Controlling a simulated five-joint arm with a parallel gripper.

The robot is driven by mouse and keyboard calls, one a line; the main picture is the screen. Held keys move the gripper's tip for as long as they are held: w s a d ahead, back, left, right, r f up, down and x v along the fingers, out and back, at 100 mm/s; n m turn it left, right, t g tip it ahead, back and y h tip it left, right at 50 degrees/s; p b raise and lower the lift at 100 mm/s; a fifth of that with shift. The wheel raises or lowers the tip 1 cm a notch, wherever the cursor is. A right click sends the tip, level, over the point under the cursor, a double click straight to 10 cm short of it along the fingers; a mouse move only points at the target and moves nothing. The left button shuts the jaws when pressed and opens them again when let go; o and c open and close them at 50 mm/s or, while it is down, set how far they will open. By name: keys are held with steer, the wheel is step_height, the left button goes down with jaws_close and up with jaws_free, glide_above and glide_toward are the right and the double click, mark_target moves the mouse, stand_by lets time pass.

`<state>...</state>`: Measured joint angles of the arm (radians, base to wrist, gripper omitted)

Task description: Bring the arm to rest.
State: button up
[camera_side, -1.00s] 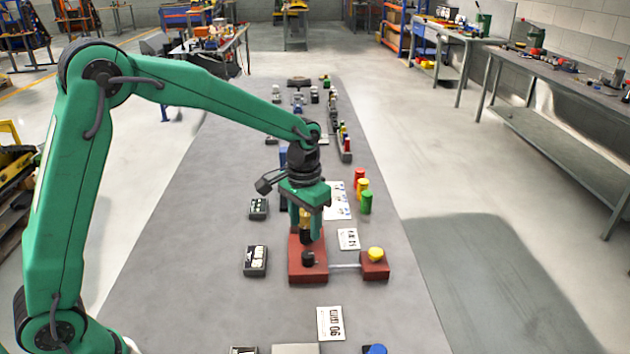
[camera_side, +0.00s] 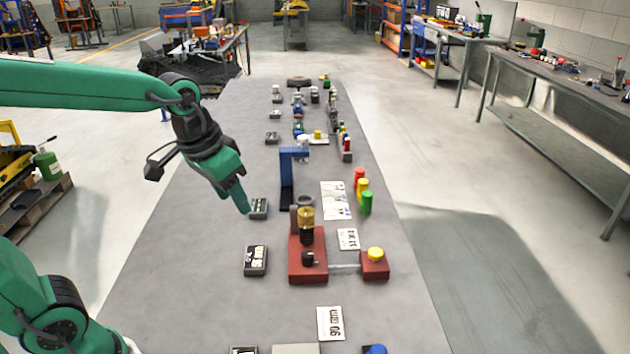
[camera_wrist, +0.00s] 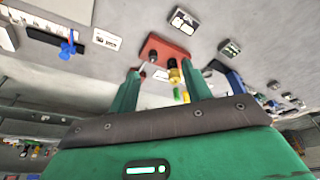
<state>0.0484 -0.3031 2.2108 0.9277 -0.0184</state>
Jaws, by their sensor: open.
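My gripper (camera_side: 238,198) is a green tool with a dark wrist, up and to the left of the red base block (camera_side: 307,268) in the side view. It holds nothing and is apart from the things on the grey mat. In the wrist view its two green fingers (camera_wrist: 162,92) stand apart with a gap between them. The red block carries a brass and black cylinder (camera_side: 306,226) and a black knob (camera_side: 307,258). The block also shows beyond the fingers in the wrist view (camera_wrist: 163,48).
A small red box with a yellow button (camera_side: 375,255) is linked to the block by a rod. A blue stand (camera_side: 286,180) rises behind. Red, yellow and green cylinders (camera_side: 366,203) stand right. Black boxes (camera_side: 256,262) lie left. Free mat (camera_side: 175,280) lies at front left.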

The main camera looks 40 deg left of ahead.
steer(key=s+a+t, duration=0.1)
steer(key=s+t, duration=0.1)
steer(key=s, duration=0.7)
steer(key=shift+s+a, duration=0.15)
steer(key=shift+a, duration=0.1)
steer(key=shift+r, duration=0.1)
stand_by(0.6)
